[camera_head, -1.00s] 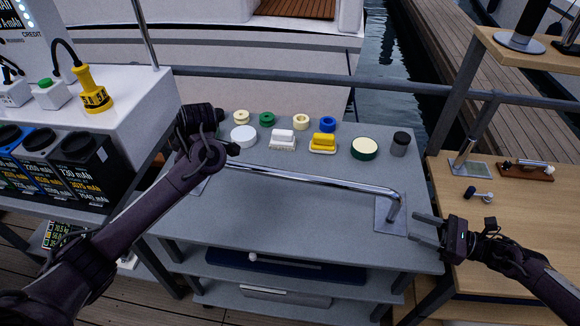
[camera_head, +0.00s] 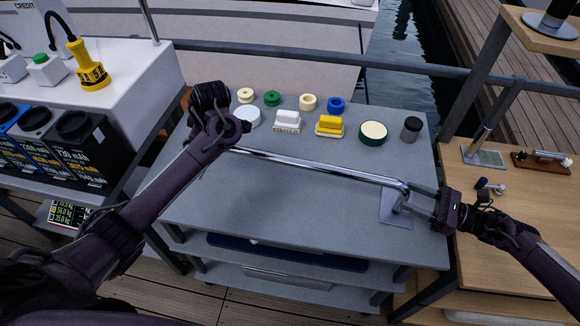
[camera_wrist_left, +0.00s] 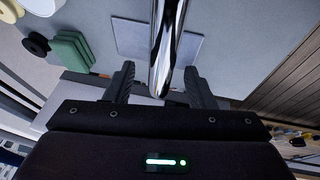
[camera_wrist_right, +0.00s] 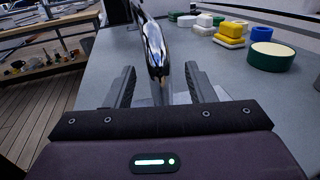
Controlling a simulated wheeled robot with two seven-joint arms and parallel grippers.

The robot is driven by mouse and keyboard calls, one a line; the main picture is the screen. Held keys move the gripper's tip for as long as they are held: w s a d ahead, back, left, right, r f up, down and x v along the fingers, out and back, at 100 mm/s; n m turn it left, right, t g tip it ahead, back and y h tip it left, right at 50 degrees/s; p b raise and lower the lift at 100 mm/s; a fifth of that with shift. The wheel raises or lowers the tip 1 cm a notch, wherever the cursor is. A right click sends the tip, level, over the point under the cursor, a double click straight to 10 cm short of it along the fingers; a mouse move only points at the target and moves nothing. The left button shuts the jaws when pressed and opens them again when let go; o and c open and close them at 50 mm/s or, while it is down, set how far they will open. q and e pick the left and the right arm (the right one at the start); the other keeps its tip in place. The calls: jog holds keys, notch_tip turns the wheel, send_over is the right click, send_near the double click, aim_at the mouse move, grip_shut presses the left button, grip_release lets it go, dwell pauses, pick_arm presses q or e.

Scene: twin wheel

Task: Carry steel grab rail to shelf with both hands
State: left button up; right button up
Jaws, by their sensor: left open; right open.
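The steel grab rail (camera_head: 315,172) is a long shiny bar lying across the grey table, with a bent right end above a square plate (camera_head: 397,209). My right gripper (camera_head: 424,199) is open at the rail's right end; in the right wrist view the rail (camera_wrist_right: 154,50) lies between its two fingers (camera_wrist_right: 160,88). My left gripper (camera_head: 236,128) is at the rail's left end, which my arm partly hides. In the left wrist view the rail (camera_wrist_left: 165,45) lies between the open fingers (camera_wrist_left: 160,85).
On the table's back stand a yellow block (camera_head: 329,126), a white block (camera_head: 287,121), a green tin (camera_head: 373,133), a dark-lidded jar (camera_head: 411,129) and several rings. A wooden shelf unit (camera_head: 530,215) stands at right.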

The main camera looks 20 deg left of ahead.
aim_at(391, 207)
pick_arm(q)
jog(key=shift+x, duration=2.2)
pick_arm(e)
jog(key=shift+w+a, duration=0.25)
jog(key=shift+a, duration=0.85)
jog(key=shift+w+a, duration=0.2)
jog(key=shift+a, duration=0.85)
pick_arm(q)
grip_shut()
pick_arm(e)
grip_shut()
pick_arm(q)
jog(key=shift+r, duration=0.1)
